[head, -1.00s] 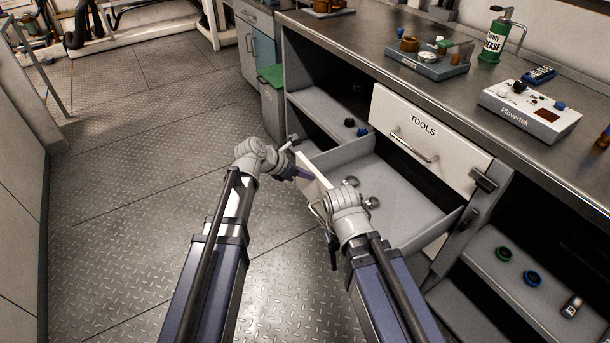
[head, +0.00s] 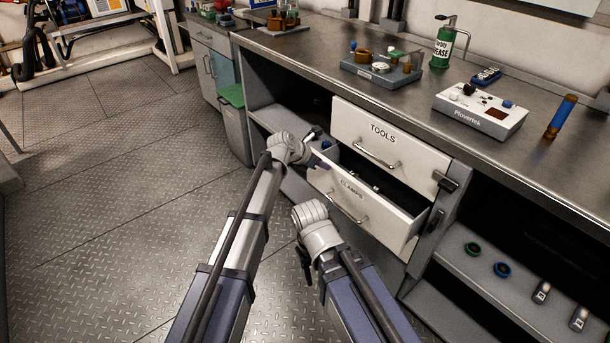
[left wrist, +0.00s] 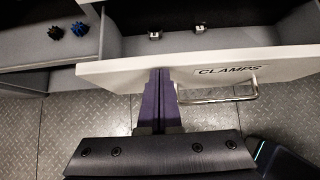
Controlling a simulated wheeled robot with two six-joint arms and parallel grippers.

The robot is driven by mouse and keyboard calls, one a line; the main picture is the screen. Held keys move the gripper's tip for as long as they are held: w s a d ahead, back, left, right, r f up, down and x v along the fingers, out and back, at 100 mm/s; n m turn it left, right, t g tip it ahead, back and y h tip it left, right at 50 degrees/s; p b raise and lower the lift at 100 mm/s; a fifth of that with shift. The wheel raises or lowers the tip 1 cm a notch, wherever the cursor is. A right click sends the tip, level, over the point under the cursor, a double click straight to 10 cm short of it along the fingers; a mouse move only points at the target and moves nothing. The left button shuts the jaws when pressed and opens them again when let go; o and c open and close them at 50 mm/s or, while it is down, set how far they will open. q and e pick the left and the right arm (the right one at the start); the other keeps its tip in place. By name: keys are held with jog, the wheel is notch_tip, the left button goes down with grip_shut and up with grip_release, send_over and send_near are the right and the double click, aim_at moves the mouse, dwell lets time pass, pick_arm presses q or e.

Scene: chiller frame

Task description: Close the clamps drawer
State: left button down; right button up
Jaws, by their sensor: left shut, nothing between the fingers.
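The clamps drawer (head: 385,222) is the lower white drawer, labelled CLAMPS, with a bar handle (head: 348,209). It stands partly open below the closed TOOLS drawer (head: 372,135). Its front also shows in the left wrist view (left wrist: 120,68), with small metal pieces (left wrist: 200,28) inside. My left gripper (head: 320,164) is at the left part of the drawer front. In the left wrist view its purple fingers (left wrist: 159,78) are together, empty, with tips at the front panel, left of the label. My right gripper (head: 304,268) is low, in front of the drawer and apart from it; its fingers are mostly hidden.
The counter (head: 300,60) above holds a grey tray of parts (head: 385,75), a green grease can (head: 443,45) and a white device (head: 480,112). Open shelves lie on both sides of the drawers; the right one holds rings (head: 502,269). The floor (head: 110,200) at left is clear.

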pick_arm(q)
jog(key=w+d, duration=0.4)
jog(key=d, duration=0.1)
jog(key=shift+d, duration=0.4)
jog(key=shift+w, duration=0.1)
jog(key=shift+a, duration=0.1)
